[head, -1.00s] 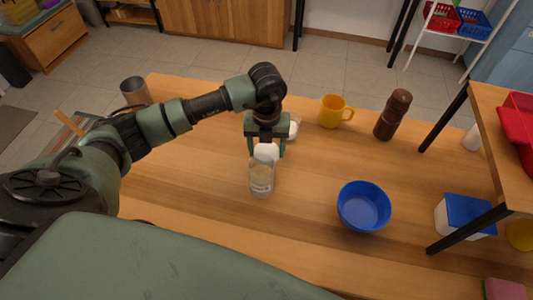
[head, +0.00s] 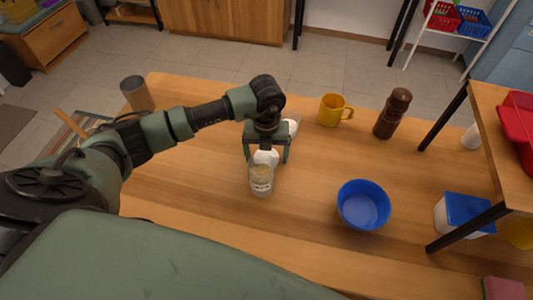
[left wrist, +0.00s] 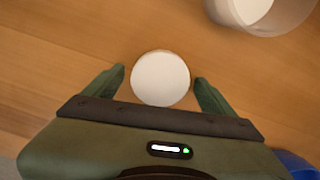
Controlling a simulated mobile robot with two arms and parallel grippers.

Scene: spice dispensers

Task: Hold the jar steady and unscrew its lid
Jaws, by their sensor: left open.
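A clear glass jar (head: 261,186) with pale contents stands upright on the wooden table in the head view. A round white lid (head: 265,157) appears on top of it; I cannot tell how tightly it sits. My left gripper (head: 266,156) points down over the lid, with one finger on each side. In the left wrist view the lid (left wrist: 160,78) is a white disc between the open fingertips (left wrist: 160,85), with a gap at each side. The jar body is hidden there. My right gripper is not in view.
A blue bowl (head: 363,207) stands to the right. A yellow mug (head: 332,111) and brown grinder (head: 391,116) stand behind. A pale cup-like thing (head: 293,124) is partly hidden behind my gripper. A blue-lidded box (head: 466,216) is at the far right. The table's front left is clear.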

